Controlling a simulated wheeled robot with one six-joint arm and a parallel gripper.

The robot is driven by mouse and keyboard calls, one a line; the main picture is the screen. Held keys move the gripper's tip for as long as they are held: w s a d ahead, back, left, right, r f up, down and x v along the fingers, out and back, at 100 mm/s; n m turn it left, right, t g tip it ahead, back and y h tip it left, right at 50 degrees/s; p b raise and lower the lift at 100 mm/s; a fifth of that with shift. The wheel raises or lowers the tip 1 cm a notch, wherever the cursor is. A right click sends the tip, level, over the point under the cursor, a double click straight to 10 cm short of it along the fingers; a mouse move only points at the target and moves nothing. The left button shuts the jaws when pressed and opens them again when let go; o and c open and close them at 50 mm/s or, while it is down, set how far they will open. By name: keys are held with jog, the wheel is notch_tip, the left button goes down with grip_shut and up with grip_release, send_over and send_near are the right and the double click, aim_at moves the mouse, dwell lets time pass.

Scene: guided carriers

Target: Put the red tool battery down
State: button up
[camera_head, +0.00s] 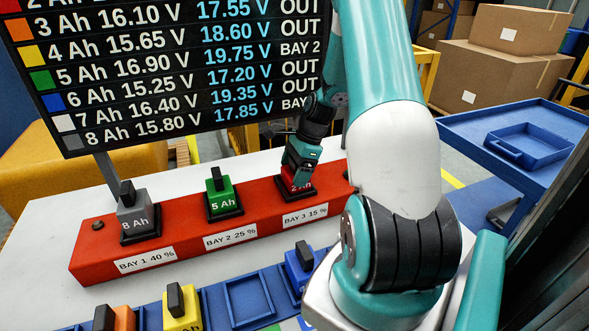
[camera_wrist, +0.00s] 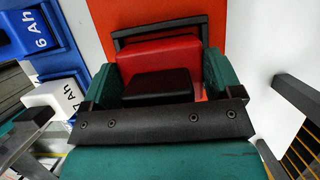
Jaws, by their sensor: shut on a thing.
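The red battery (camera_head: 299,179) is at the bay 3 socket (camera_head: 296,195) of the orange-red charger (camera_head: 185,227), at its right end. The socket's black frame (camera_wrist: 160,28) shows past the battery's far edge. I cannot tell whether the battery is fully seated.
A grey 8 Ah battery (camera_head: 138,219) stands in bay 1, a green 5 Ah battery (camera_head: 222,197) in bay 2. The blue rack (camera_head: 247,298) in front holds yellow (camera_head: 182,312), orange (camera_head: 124,318) and blue (camera_head: 298,268) batteries. A display board (camera_head: 180,70) stands behind. A blue cart (camera_head: 480,128) is right.

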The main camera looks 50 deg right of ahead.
jog(key=o, duration=1)
jog(key=shift+f, duration=0.1)
jog(key=shift+o, duration=0.2)
jog(key=v, duration=1.2)
jog(key=w+a+r+n+g, duration=0.1)
jog(key=w+a+r+n, duration=0.15)
jog(key=a+n, duration=0.6)
jog(key=w+a+r+n, duration=0.1)
jog(key=a+r+n, duration=0.3)
jog(key=a, duration=0.9)
jog(key=s+a+r+n, duration=0.1)
jog(key=s+a+n, duration=0.7)
jog(key=a+n, duration=0.1)
jog(key=s+a+r+n+g, duration=0.1)
jog(key=s+a+n, duration=0.7)
jog(key=a+n, duration=0.2)
jog(key=shift+a+r+b, duration=0.25)
jog(key=shift+a+b, duration=0.15)
jog(key=shift+a, duration=0.45)
